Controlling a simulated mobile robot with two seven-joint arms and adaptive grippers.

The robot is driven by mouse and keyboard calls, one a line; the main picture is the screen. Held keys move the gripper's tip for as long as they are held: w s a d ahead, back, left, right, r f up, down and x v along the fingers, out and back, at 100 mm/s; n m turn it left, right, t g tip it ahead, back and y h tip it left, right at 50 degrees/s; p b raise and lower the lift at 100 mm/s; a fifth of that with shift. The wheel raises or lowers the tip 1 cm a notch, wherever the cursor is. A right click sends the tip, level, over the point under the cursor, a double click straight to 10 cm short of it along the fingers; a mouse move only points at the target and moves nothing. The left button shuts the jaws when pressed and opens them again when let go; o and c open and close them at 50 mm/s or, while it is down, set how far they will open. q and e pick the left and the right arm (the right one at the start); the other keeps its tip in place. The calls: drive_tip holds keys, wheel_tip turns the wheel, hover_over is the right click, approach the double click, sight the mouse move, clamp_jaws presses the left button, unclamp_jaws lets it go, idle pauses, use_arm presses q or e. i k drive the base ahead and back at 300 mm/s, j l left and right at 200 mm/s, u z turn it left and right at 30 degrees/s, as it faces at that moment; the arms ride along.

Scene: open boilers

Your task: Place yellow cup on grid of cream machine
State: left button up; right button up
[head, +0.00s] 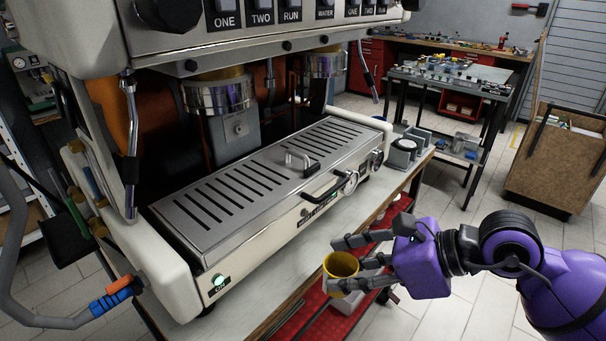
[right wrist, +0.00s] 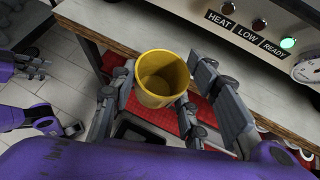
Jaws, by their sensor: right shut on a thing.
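The yellow cup (head: 341,266) is held between the fingers of my right gripper (head: 345,262), in front of the machine's front right side and lower than its grid. In the right wrist view the cup (right wrist: 162,80) is open end toward the camera, looks empty, and has fingers on both sides. The cream machine (head: 165,270) has a dark slotted metal grid (head: 235,185) on its low front deck. A small metal and black piece (head: 300,162) and a black handle (head: 327,187) are at the grid's right part. My left gripper is out of the head view; purple parts with dark fingers (right wrist: 62,127) show in the right wrist view.
Two chrome group heads (head: 220,95) hang above the back of the grid. A steam wand (head: 131,150) hangs at the left. The counter edge (head: 285,310) lies between the machine and the cup, with a red surface below. Small items (head: 405,148) stand right of the machine.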

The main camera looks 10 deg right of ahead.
sight(233, 187)
drive_tip(key=k+u, duration=0.1)
drive_tip(key=k, duration=0.5)
drive_tip(key=u, duration=1.4)
drive_tip(key=k+l+u, duration=0.1)
drive_tip(key=l, duration=0.3)
drive_tip(key=k+l+u, duration=0.1)
drive_tip(key=l, duration=0.3)
drive_tip(key=k+l, duration=0.1)
drive_tip(key=l, duration=0.2)
drive_tip(key=k+l, duration=0.15)
drive_tip(key=l, duration=0.15)
drive_tip(key=k+l, duration=0.1)
drive_tip(key=l, duration=0.2)
drive_tip(key=i, duration=0.4)
